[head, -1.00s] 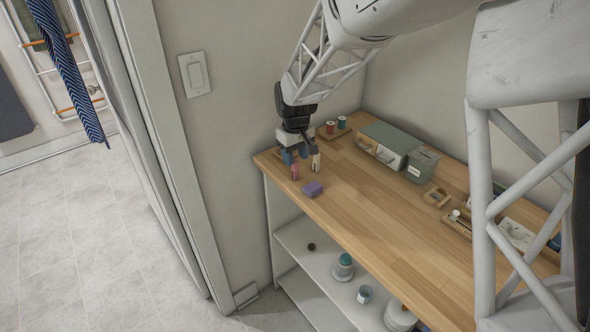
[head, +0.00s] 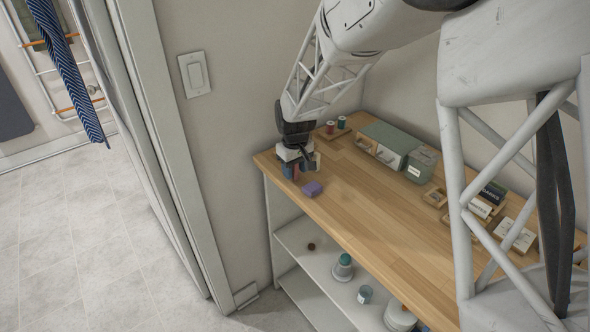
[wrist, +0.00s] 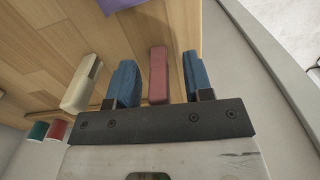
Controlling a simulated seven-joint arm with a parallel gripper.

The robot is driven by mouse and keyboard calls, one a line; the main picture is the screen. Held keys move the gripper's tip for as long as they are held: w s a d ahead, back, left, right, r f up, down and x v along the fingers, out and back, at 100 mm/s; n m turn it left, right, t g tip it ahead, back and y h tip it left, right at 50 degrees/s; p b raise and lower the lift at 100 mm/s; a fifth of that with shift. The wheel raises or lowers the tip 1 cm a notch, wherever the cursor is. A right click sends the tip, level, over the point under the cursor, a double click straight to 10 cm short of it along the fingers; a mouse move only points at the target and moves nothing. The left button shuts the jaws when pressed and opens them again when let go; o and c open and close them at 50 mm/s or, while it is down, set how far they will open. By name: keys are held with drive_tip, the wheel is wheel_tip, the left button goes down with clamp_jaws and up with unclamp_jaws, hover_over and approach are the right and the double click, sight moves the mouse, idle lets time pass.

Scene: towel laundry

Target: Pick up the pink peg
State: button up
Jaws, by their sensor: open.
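The pink peg (wrist: 158,82) stands on the wooden top in the wrist view, between the two blue fingers of my gripper (wrist: 157,62). Gaps show on both sides of it, so the fingers are open around it and not pressing on it. In the head view my gripper (head: 296,170) is low at the far left end of the wooden top, and the peg is mostly hidden by the fingers.
A cream peg (wrist: 82,84) stands just outside the left finger. Red (wrist: 56,130) and teal (wrist: 38,131) spools are farther left. A purple block (head: 312,189) lies near the front edge. A green box (head: 390,142) stands behind. The middle of the wooden top (head: 370,220) is clear.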

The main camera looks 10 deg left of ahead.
drive_tip(key=shift+c, duration=0.2)
clamp_jaws()
drive_tip(key=shift+r, duration=0.1)
drive_tip(key=shift+r, duration=0.75)
wheel_tip(320, 180, up, 2)
drive_tip(key=shift+r, duration=0.1)
drive_tip(key=s+d, duration=0.3)
drive_tip(key=s, duration=0.4)
drive_tip(key=s+d+r, duration=0.1)
drive_tip(key=s+d, duration=0.2)
drive_tip(key=s, duration=0.4)
drive_tip(key=shift+s, duration=0.4)
